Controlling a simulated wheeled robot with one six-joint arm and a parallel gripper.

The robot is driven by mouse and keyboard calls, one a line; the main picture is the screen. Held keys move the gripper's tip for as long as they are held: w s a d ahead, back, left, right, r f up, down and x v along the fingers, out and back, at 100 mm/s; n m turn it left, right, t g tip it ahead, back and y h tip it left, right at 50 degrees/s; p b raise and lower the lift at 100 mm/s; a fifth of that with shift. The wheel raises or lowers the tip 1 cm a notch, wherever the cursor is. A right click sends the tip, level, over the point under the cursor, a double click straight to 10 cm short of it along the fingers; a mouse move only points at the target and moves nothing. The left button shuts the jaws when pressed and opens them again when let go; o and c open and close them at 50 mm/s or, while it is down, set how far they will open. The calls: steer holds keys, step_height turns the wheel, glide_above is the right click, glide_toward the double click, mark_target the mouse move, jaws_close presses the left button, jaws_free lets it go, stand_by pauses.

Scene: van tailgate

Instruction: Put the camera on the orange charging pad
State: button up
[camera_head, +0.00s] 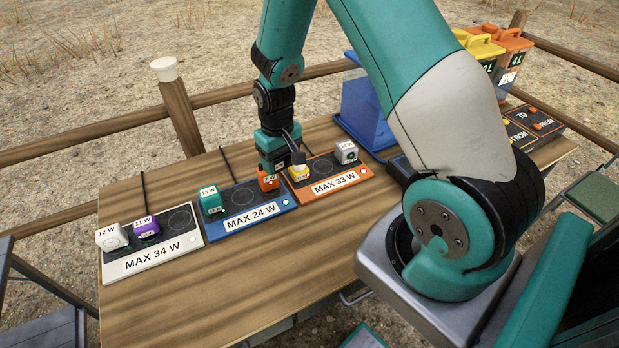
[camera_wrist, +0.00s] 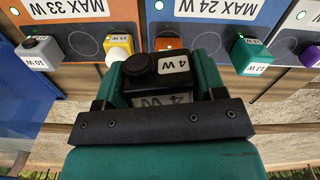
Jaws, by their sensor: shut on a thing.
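My gripper (camera_wrist: 161,88) is shut on a black camera with a round black lens and a "4 W" label (camera_wrist: 158,72). In the head view my gripper (camera_head: 284,150) hangs above the neighbouring ends of the blue and orange pads; its fingers partly hide the camera. The orange charging pad (camera_head: 341,186), marked "MAX 33 W", lies on the wooden table; it also shows at upper left in the wrist view (camera_wrist: 70,10). A yellow block (camera_head: 299,173) and a grey block (camera_head: 346,152) stand at its two ends. A circle between them is bare.
The blue pad (camera_head: 250,217), "MAX 24 W", bears a teal block (camera_head: 210,200) and an orange block (camera_head: 267,180), close to the yellow one. The white pad (camera_head: 151,259), "MAX 34 W", bears white and purple blocks. A blue bin (camera_head: 362,108) stands behind the orange pad.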

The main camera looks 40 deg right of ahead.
steer(key=w+d+r+m+b, duration=0.1)
steer(key=w+d+b, duration=0.4)
steer(key=d+b, duration=0.45)
step_height(320, 180, up, 5)
steer(key=m+b, duration=0.1)
steer(key=b, duration=0.4)
glide_above(323, 167)
step_height(323, 167, down, 19)
steer(key=shift+f+p, duration=0.1)
steer(key=shift+p, duration=0.2)
steer(key=shift+f, duration=0.1)
steer(key=o, duration=0.7)
